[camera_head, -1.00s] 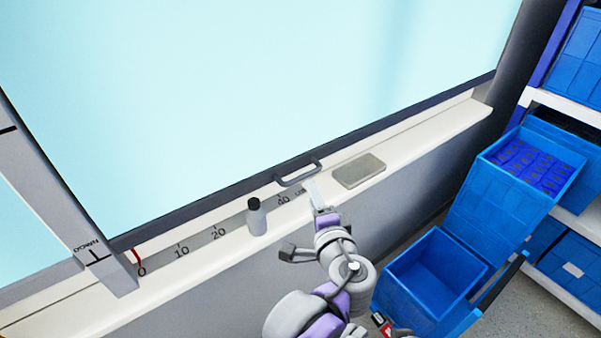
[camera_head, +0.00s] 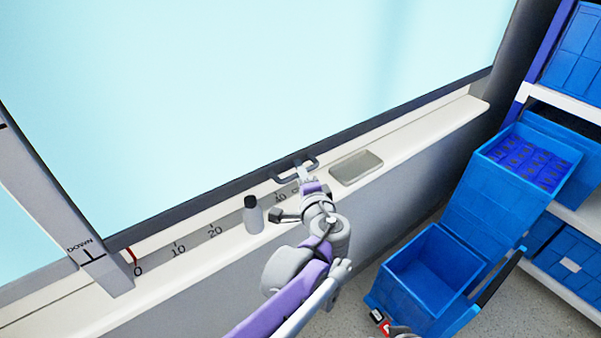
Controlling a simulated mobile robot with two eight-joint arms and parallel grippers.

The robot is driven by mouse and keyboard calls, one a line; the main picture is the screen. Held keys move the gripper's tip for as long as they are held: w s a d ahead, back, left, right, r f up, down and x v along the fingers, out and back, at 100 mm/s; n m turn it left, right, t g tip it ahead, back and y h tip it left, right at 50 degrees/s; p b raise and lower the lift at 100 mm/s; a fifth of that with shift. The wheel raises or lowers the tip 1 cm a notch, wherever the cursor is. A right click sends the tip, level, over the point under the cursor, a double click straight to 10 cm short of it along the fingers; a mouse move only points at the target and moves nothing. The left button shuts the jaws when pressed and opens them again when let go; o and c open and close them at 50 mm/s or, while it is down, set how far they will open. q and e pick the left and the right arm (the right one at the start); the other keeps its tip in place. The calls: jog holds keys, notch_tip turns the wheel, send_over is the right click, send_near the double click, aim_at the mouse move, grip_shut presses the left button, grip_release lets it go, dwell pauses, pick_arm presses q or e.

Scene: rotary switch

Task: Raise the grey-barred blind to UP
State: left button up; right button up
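The blind (camera_head: 260,80) is a large pale cyan panel with a dark grey bar (camera_head: 200,202) along its bottom edge, low over the sill. A grey loop handle (camera_head: 283,178) sticks out from the bar. The left post carries the word DOWN (camera_head: 80,245) with a mark near the bar's level. No UP label is in view. My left gripper (camera_head: 304,172) is at the handle, its fingertips overlapping it in the picture. Whether the fingers are closed on the handle is too small to tell.
On the white sill (camera_head: 430,125) stand a grey bottle with a dark cap (camera_head: 253,215), left of my wrist, and a shallow grey tray (camera_head: 356,168), right of the handle. A number scale (camera_head: 178,248) runs along the sill. Blue bins (camera_head: 430,265) and shelving stand at right.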

pick_arm(q)
grip_shut()
dwell(1.1)
